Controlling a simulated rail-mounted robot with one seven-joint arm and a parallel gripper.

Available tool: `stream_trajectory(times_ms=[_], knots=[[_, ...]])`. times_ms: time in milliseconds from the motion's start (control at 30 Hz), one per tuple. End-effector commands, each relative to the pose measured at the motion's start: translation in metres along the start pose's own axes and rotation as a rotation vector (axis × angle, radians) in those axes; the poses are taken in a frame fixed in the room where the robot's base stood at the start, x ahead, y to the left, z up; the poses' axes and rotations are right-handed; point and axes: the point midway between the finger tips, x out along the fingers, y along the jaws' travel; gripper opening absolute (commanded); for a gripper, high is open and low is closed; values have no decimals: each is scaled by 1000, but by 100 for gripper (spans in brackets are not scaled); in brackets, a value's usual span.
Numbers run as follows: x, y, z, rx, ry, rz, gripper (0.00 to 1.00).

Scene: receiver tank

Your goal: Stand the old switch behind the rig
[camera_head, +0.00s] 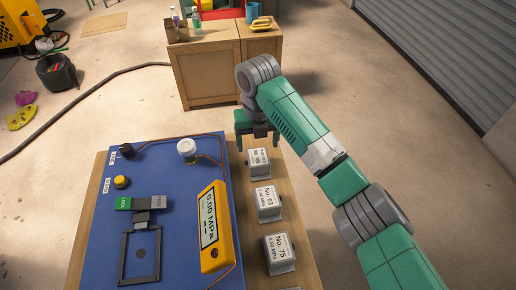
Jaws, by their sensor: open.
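The rig is a blue panel (105,225) on a wooden table, with a dark empty rectangular frame (124,262), a green LOCK block (123,203) and a yellow pressure gauge (214,230) reading 0.00 MPa. Three grey switch boxes with white labels stand in a row right of the panel: a far one (259,163) with a label too small to read, a middle one (267,203) that seems to read No. 63, and a near one (279,253) reading No. 75. I cannot tell which is the old switch. My gripper (257,146) is open, fingers down, just beyond or above the far box, holding nothing visible.
A wooden cabinet (210,80) with bottles, a blue mug (252,13) and a yellow object stands behind the table. A white-capped part (187,148), yellow button (121,182) and black plug (127,151) are on the panel. A cable (85,95) crosses the floor at left.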

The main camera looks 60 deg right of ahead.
Motion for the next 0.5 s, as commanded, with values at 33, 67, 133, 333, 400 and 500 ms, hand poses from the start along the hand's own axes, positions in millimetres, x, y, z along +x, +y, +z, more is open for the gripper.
stream_trajectory(times_ms=[33,67,133,333,400,500], knots=[[-16,0,0,0,-2,0,76],[-22,0,0,0,-1,-1,76],[-33,0,0,1,-1,0,76],[-45,0,0,1,1,0,76],[-45,0,0,1,1,-1,76],[-45,0,0,1,1,0,76]])
